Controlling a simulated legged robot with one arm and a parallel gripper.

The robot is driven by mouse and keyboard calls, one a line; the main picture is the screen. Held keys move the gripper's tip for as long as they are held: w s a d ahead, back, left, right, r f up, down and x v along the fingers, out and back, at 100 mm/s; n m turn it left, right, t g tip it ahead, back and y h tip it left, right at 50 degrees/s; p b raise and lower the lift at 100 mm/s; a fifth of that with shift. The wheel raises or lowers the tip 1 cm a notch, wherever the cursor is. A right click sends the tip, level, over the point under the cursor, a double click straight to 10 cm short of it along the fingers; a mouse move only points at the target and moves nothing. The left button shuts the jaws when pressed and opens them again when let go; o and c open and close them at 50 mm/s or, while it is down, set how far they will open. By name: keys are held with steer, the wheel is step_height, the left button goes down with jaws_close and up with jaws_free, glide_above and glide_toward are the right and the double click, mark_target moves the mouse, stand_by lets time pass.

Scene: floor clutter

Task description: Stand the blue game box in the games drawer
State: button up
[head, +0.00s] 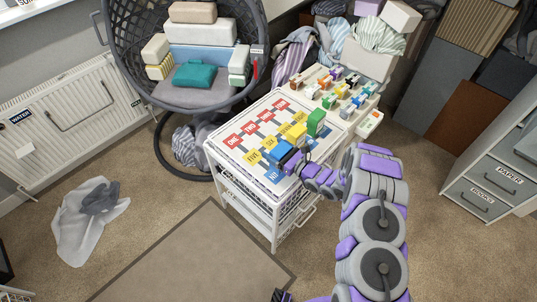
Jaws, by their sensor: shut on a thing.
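My gripper (293,160) reaches over the front right part of a white trolley top. It is shut on a small blue box (280,152), which I take to be the blue game box. My fingers partly hide it, and I cannot tell whether it touches the top. The trolley (213,160) has a printed board (251,114) on it, with red, yellow and blue labelled fields. Wire drawers (250,208) show below the top. No drawer labelled for games can be made out.
A green block (316,122) and a yellow block (298,131) stand beyond my gripper. A rack of small coloured items (345,92) adjoins the trolley. Drawers marked PAPER (497,178) and BOOKS (478,198) stand right.

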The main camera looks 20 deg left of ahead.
steer(key=shift+w+a+f+b, duration=0.1)
steer(key=shift+a+f+b, duration=0.7)
steer(key=shift+a+f, duration=0.75)
steer(key=shift+d+f, duration=0.1)
steer(key=shift+f, duration=0.15)
steer(key=o, duration=0.9)
steer(key=shift+d, duration=0.1)
